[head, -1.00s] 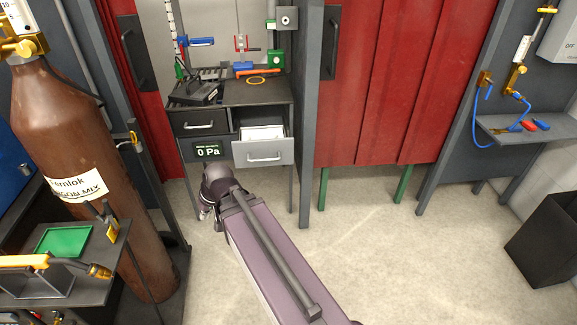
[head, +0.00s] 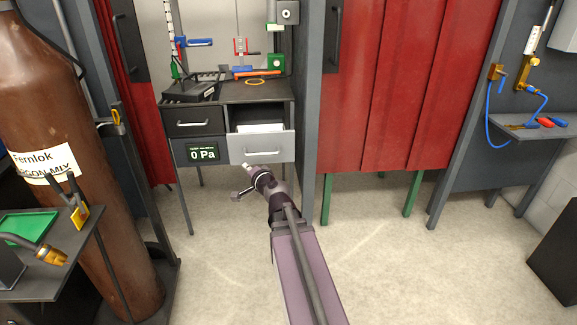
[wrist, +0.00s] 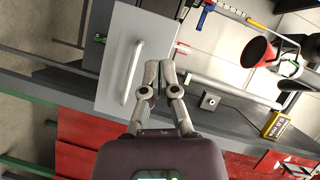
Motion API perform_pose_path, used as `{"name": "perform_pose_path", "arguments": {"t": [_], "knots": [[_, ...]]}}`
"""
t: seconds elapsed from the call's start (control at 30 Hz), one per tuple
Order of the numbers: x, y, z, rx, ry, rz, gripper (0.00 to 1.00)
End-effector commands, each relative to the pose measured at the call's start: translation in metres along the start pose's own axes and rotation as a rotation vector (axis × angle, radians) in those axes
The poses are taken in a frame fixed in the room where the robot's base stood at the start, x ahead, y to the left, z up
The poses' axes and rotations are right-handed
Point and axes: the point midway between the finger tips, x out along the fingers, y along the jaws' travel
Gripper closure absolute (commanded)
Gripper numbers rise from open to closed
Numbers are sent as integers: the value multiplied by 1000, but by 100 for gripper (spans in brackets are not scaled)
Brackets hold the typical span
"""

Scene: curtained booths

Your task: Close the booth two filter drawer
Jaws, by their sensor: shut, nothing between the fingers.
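The booth's filter drawer (head: 246,150) has a light grey front with a bar handle. It stands open in the right side of the dark cabinet (head: 262,93), with white filter material (head: 260,128) showing above its front. My gripper (head: 249,168) is in front of the cabinet, by the lower part of the drawer front. In the wrist view, the drawer front (wrist: 112,70) and its handle (wrist: 132,73) lie left of my gripper (wrist: 161,66). Its fingers are together and empty, near the front's edge. I cannot tell whether they touch it.
A closed dark drawer (head: 194,122) and a display reading 0 Pa (head: 202,153) are left of the filter drawer. Red curtains (head: 400,80) hang to the right beyond a grey partition (head: 309,110). A brown gas cylinder (head: 75,200) stands at left. The floor before the cabinet is clear.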

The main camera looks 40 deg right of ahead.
Motion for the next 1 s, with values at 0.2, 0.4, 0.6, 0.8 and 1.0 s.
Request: {"name": "perform_pose_path", "arguments": {"t": [0.2, 0.4, 0.6, 0.8, 1.0], "knots": [[-9, 60, -63, 187, 254, -38, 100], [-24, 95, -104, 313, 419, -52, 100], [-32, 109, -121, 367, 488, -55, 100], [-33, 108, -123, 372, 494, -55, 100], [-33, 108, -123, 371, 493, -55, 100]]}}
